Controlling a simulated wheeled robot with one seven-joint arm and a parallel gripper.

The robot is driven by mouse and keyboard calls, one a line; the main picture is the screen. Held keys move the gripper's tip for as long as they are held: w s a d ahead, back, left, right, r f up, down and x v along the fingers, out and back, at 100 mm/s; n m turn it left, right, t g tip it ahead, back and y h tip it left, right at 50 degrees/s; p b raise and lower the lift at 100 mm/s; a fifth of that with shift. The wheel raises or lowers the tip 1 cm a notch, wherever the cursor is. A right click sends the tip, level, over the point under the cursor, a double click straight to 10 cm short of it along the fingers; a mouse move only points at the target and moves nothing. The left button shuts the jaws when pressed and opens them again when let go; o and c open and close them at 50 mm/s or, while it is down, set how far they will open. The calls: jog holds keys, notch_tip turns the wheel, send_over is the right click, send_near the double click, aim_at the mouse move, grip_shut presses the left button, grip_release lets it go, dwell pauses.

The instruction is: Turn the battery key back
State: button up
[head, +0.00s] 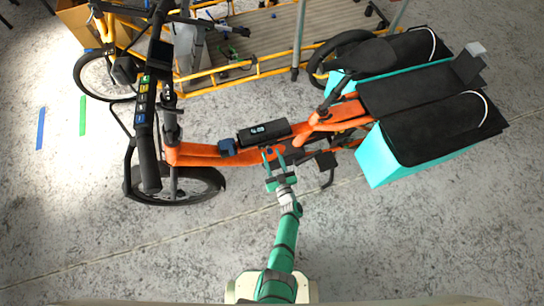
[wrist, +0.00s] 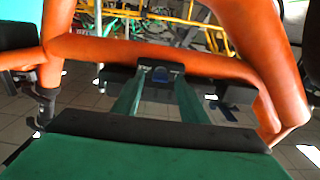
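The orange cargo bike (head: 205,155) stands across the head view. A black battery unit (head: 264,132) with a small lit display sits on its frame. My gripper (head: 274,153) is at the near side of the frame, just below the battery. In the wrist view its two green fingers (wrist: 160,82) are apart and reach to a dark block under the orange tube. A small dark blue part (wrist: 160,73), seemingly the key, shows between the fingertips. I cannot tell whether the fingers touch it, or how far it is turned.
A blue block (head: 227,147) sits on the frame left of the battery. Turquoise panniers (head: 372,158) with black covers are at the right. A second, yellow-framed cargo bike (head: 215,88) stands behind. The concrete floor in front is clear.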

grip_shut()
jog(key=shift+n, duration=0.3)
jog(key=shift+a+f+n, duration=0.1)
jog(key=shift+n, duration=4.2)
jog(key=shift+a+f+n, duration=0.1)
jog(key=shift+n, duration=4.2)
